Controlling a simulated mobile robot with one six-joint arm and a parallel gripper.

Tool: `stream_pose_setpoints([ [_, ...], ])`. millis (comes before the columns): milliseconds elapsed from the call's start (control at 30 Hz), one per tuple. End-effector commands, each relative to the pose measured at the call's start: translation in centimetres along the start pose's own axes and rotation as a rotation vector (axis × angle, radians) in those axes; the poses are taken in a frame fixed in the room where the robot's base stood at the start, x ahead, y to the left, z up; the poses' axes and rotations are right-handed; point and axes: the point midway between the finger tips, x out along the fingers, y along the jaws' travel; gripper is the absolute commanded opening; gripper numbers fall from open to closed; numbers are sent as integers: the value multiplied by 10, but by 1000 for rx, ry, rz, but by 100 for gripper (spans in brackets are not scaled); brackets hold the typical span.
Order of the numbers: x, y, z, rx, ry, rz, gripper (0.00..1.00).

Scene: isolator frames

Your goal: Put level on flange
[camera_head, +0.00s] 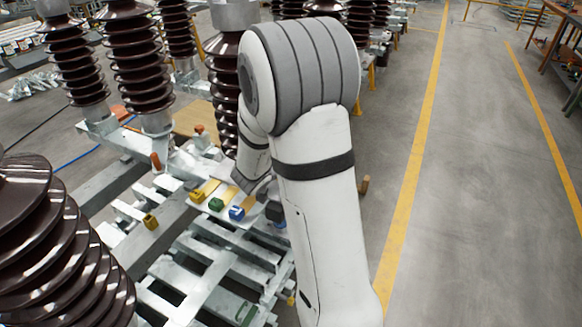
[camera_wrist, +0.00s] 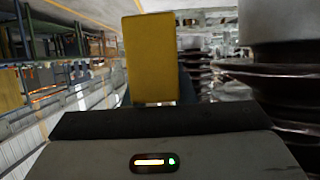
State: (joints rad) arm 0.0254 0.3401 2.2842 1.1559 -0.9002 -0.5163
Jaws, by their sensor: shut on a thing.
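A yellow block (camera_wrist: 151,58), which looks like the level, stands up in the middle of the wrist view. My gripper (camera_wrist: 156,100) is shut on it; the dark gripper body fills the bottom of that view. The head view does not clearly show the gripper or the held block, as my white arm covers them. A grey metal flange (camera_wrist: 285,27) tops a dark brown ribbed insulator (camera_wrist: 290,78) at the right of the wrist view, apart from the block. Another grey flange (camera_head: 235,15) shows behind my arm in the head view.
Several brown insulators (camera_head: 135,55) stand on the metal frame (camera_head: 225,265). A green block (camera_head: 216,204), a blue block (camera_head: 237,213) and a small yellow block (camera_head: 150,221) are on the frame. The floor to the right (camera_head: 480,180) is clear.

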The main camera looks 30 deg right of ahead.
Motion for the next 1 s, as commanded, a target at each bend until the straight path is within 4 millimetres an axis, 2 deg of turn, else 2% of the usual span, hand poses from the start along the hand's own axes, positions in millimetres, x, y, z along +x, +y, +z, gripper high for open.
stream_pose_setpoints([
  [167,6,0,13,-1,2,0,0],
  [367,17,0,41,-1,1,0,0],
  [800,19,-5,48,2,2,-3,0],
  [833,19,-4,47,2,1,-3,25],
  [1000,19,-5,47,1,1,-4,39],
])
